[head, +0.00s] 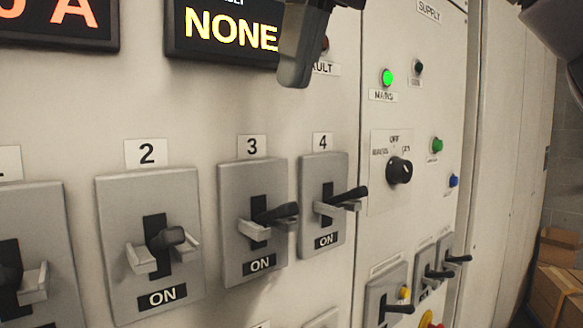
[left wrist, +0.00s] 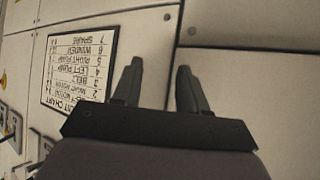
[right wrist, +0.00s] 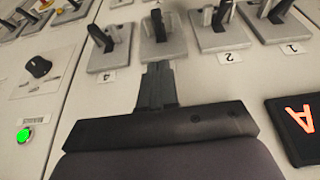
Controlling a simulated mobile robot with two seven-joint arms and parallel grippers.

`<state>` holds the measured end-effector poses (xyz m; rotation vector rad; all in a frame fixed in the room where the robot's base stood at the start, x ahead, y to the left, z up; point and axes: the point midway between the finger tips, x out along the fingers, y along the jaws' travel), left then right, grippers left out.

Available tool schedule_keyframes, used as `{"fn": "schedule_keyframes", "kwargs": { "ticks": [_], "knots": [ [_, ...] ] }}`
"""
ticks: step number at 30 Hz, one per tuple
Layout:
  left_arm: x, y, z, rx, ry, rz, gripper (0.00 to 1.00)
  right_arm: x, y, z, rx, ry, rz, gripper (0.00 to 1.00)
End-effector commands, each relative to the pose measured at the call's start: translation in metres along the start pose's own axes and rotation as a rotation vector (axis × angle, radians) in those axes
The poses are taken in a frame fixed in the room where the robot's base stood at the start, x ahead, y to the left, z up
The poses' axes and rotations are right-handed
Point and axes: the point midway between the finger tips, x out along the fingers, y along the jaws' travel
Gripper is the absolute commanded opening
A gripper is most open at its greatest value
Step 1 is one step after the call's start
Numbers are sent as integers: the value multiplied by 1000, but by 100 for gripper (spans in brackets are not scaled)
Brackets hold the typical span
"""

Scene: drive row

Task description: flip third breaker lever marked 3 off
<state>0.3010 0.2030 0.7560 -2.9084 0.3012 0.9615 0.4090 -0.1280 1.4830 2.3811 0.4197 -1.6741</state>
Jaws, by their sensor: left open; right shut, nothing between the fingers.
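The third breaker (head: 232,230) is a grey plate under a label marked 3 (head: 252,146). Its dark lever (head: 277,213) sticks out of the slot between pale side guards, just above an ON label (head: 259,263). My right gripper (head: 294,78) is shut and empty, above the breaker row at the top of the head view. In the right wrist view its closed fingers (right wrist: 157,88) point at the third breaker's lever (right wrist: 158,27), apart from it, and cover its number. My left gripper (left wrist: 155,85) is open and empty before a panel with a printed chart (left wrist: 92,72).
Breaker 2 (head: 115,225) and breaker 4 (head: 308,235) flank the third, both with ON labels. A black rotary knob (head: 399,170), a lit green lamp (head: 387,77) and smaller levers are on the right panel. A display reading NONE (head: 230,30) is above. Cardboard boxes (head: 557,285) stand far right.

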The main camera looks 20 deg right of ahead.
Motion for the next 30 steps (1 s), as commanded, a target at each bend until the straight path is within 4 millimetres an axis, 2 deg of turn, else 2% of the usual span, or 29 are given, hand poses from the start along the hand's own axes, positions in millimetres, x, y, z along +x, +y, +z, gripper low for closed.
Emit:
{"fn": "schedule_keyframes", "kwargs": {
  "ticks": [8, 16, 30],
  "knots": [
    [0, 0, 0, 0, 0, 0, 43, 35, 1, 0, 2, 2, 1, 0],
    [1, 0, 1, 0, 0, 0, 43, 82, 1, 1, 1, -1, 1, 0],
    [0, 0, 0, 0, 0, 0, 43, 104, 0, 26, 1, 5, 0, 0]
  ]
}}
